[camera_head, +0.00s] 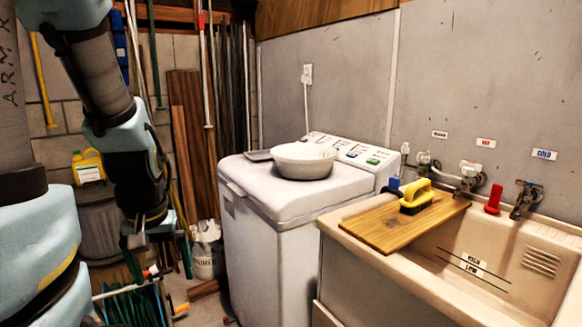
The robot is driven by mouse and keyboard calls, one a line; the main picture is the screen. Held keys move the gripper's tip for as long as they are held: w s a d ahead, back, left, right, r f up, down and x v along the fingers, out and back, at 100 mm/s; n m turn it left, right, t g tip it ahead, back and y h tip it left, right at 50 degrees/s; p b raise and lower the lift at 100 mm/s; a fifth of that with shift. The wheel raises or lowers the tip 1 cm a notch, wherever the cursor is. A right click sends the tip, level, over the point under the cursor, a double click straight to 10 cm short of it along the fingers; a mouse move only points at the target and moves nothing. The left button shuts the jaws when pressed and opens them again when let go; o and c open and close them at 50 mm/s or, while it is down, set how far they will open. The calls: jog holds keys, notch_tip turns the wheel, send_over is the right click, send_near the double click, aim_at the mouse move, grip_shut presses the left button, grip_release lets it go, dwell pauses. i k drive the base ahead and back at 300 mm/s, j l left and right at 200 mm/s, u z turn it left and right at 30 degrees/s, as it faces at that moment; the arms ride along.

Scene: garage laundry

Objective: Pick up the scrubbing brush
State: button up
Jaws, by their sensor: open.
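The scrubbing brush (416,196) has a yellow handle and dark bristles. It lies on a wooden board (385,229) set across the left part of the beige sink (344,238). My gripper (143,243) hangs at the lower end of my arm on the left side of the picture. It is open, with nothing seen in it. It is well to the left of the brush and apart from it, with the washing machine between them in the picture. Its fingertips are small and dark, so their detail is hard to see.
A white washing machine (270,252) stands left of the sink, with a pale bowl (303,161) on its lid. Taps (468,178) and a small red object (493,199) line the sink's back edge. A blue object (394,183) is close beside the brush. The sink basin's right part is uncovered.

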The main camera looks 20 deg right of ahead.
aim_at(419, 194)
jog(key=z, duration=1.4)
jog(key=i+u, duration=0.15)
jog(key=u, duration=0.3)
jog(key=i+l+u, duration=0.1)
jog(key=u, duration=0.4)
jog(key=i+l+u, duration=0.1)
jog(key=u, duration=0.35)
jog(key=l, duration=0.1)
